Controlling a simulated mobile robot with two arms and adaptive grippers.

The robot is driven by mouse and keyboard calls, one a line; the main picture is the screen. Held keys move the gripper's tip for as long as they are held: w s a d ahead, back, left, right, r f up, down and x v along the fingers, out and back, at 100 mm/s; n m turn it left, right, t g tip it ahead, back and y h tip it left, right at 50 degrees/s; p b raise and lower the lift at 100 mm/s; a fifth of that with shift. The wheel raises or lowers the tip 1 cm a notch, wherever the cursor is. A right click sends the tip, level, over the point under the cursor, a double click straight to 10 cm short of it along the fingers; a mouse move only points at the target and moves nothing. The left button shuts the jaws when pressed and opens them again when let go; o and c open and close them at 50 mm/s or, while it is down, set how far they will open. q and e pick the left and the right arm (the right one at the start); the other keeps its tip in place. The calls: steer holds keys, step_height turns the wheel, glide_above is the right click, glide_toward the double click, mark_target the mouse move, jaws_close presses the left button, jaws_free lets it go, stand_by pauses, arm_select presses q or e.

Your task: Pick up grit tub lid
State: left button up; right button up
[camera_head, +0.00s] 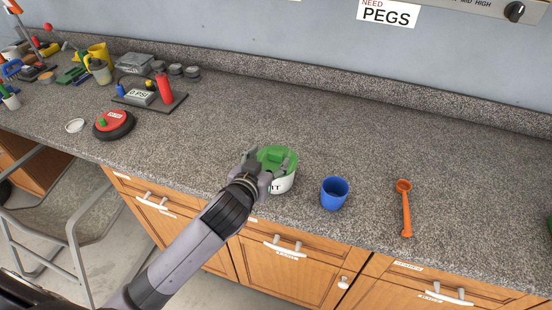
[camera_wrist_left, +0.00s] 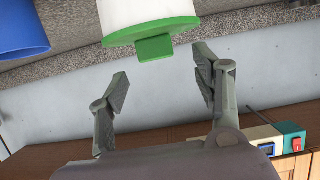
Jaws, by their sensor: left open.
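The grit tub (camera_head: 284,184) is white, with part of a label showing, and stands upright on the counter near its front edge. Its green lid (camera_head: 275,152) sits on top. In the left wrist view the lid (camera_wrist_left: 150,33) shows with a raised green block grip (camera_wrist_left: 155,49) on the white tub (camera_wrist_left: 145,10). My left gripper (camera_head: 268,163) is at the lid, open. In the wrist view its fingers (camera_wrist_left: 163,73) are spread to either side of the grip, with gaps, holding nothing. The arm hides part of the tub. My right gripper is not in view.
A blue cup (camera_head: 334,194) stands just right of the tub. An orange spoon-like tool (camera_head: 404,208) lies farther right. A red-topped black round item (camera_head: 114,124) and a white ring (camera_head: 75,125) are at left. The counter (camera_head: 300,115) behind the tub is clear.

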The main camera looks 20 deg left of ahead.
mark_target(276, 154)
arm_select(q)
steer(key=p+x, duration=0.1)
steer(key=x, duration=0.3)
steer(key=shift+w+d+f, duration=0.1)
steer(key=shift+d+f, duration=0.05)
steer(key=shift+d, duration=0.05)
steer(key=shift+c, duration=0.5)
steer(key=c, duration=1.1)
steer(key=shift+o, duration=0.2)
